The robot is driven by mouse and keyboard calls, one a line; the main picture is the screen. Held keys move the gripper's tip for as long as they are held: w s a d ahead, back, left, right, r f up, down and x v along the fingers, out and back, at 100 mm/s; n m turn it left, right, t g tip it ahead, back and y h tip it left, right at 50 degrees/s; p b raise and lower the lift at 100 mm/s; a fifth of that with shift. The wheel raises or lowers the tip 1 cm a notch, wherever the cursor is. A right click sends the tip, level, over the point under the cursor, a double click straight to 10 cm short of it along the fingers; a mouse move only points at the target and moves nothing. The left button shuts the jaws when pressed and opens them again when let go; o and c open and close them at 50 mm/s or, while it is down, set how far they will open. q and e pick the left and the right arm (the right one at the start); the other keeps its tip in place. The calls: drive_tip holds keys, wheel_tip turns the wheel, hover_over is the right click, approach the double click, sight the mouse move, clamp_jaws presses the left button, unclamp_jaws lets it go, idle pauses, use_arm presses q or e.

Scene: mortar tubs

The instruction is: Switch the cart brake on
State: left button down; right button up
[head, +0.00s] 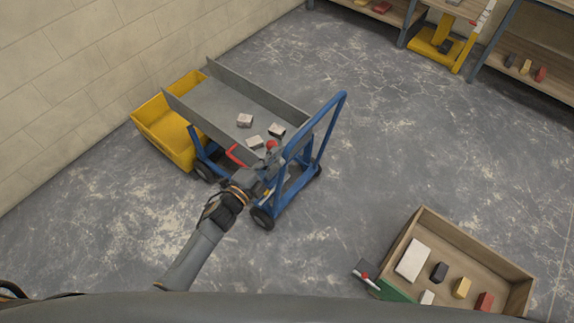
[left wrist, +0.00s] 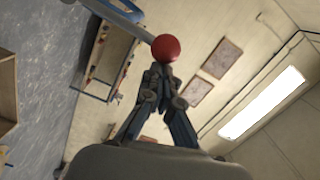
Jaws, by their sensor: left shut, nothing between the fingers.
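The cart (head: 215,98) has a grey tray and a blue frame with a push handle (head: 337,108). A red ball knob (head: 271,144) on a grey lever sits at the handle end of the cart. The knob shows large in the left wrist view (left wrist: 165,47), just beyond my fingertips. My left gripper (head: 267,163) is at the knob, its fingers shut and empty. In the left wrist view the closed fingertips (left wrist: 157,70) are at the knob's lower edge; I cannot tell whether they touch it. My right gripper is not in view.
Several pale blocks (head: 245,120) lie in the cart's tray. A yellow tub (head: 165,125) stands beside the cart by the wall. A wooden crate (head: 475,246) with blocks is at lower right. Shelves (head: 530,78) stand at the back. The floor between is clear.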

use_arm(q)
drive_tip(key=w+a+f+n+b, duration=0.1)
drive_tip(key=w+a+n, duration=0.4)
drive_tip(key=a+n, duration=0.1)
drive_tip(key=shift+a+f+g, duration=0.3)
drive_tip(key=shift+a+f, duration=0.05)
drive_tip(key=shift+a, duration=0.25)
drive_tip(key=shift+w, duration=0.1)
idle(0.4)
